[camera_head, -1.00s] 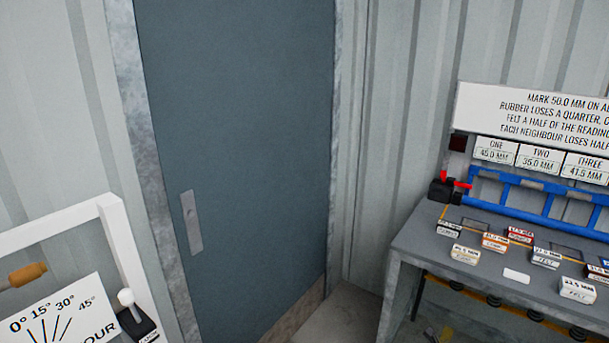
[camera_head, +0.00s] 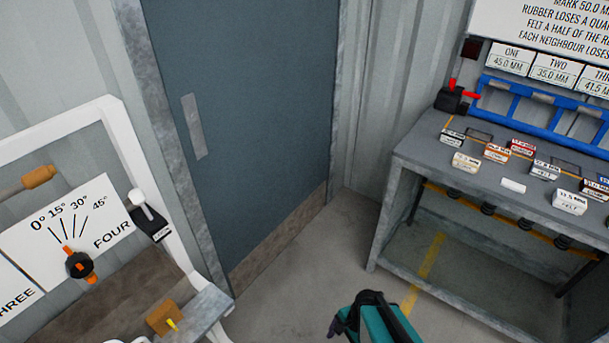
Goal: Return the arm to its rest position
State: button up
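The teal and black end of my arm, with what looks like my gripper (camera_head: 362,308), shows at the bottom edge, right of the middle. It stands over the concrete floor, apart from the workbench and the door. The frame's lower edge cuts it off. I cannot make out two separate fingertips, or whether it holds anything.
A grey workbench (camera_head: 420,165) with small labelled blocks and a blue rack (camera_head: 545,108) stands at right. A white frame with an angle dial panel (camera_head: 80,225) and orange-marked knob (camera_head: 80,265) stands at left. Between them are a closed blue-grey door (camera_head: 245,110) and bare floor (camera_head: 285,300).

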jog(key=s+d+n+g+h, duration=0.2)
jog(key=s+d+n, duration=0.3)
jog(key=n, duration=0.8)
jog(key=s+g, duration=0.1)
jog(key=s, duration=0.2)
jog(key=shift+s+h, duration=0.2)
jog(key=shift+h, duration=0.2)
